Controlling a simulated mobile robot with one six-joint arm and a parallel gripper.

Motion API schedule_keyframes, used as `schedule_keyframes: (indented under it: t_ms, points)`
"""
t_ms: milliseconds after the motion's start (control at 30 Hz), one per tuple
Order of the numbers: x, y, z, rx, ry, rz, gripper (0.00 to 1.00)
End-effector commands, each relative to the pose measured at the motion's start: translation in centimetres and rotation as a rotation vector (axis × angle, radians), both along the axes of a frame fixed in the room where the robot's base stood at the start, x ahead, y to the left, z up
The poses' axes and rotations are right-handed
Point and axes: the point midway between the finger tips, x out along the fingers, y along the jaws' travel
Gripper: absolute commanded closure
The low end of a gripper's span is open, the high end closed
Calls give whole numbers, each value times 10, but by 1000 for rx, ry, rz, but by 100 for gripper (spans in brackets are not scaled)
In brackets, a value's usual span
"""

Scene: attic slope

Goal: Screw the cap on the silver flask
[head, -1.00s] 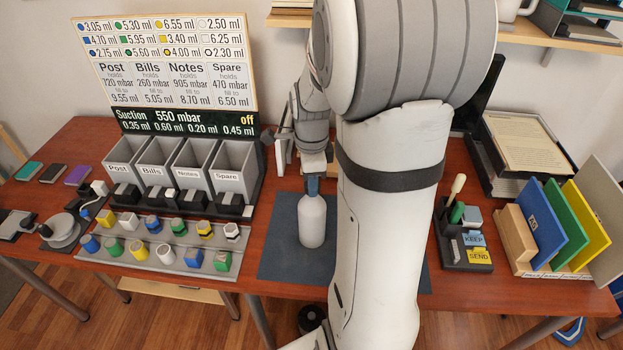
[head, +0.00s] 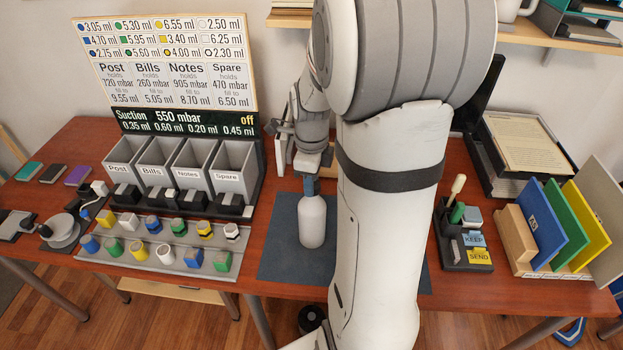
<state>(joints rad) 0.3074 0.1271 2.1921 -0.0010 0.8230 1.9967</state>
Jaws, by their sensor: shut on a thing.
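The silver flask (head: 312,222) stands upright on the dark mat (head: 275,255) and looks pale, with a rounded shoulder. My gripper (head: 311,188) points down directly over its neck, with its blue-grey fingers at the flask's top. It is shut on what I take to be the cap; the fingers hide most of the cap and the neck. I cannot tell how far the cap sits on the thread. My own arm covers the area right of the flask.
Left of the mat are a rack of coloured pieces (head: 160,252) and labelled bins (head: 232,165). To the right stand a pen holder (head: 463,240) and a file sorter (head: 515,240). The mat's front left is clear.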

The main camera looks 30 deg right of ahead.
Motion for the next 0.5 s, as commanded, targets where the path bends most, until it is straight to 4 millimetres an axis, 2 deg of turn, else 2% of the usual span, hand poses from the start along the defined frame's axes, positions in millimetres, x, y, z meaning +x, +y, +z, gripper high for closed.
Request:
schedule_keyframes:
  t_ms: [300, 500]
  points:
    - [0, 0, 0, 0, 1, -307, 96]
    - [0, 0, 0, 0, 1, -354, 96]
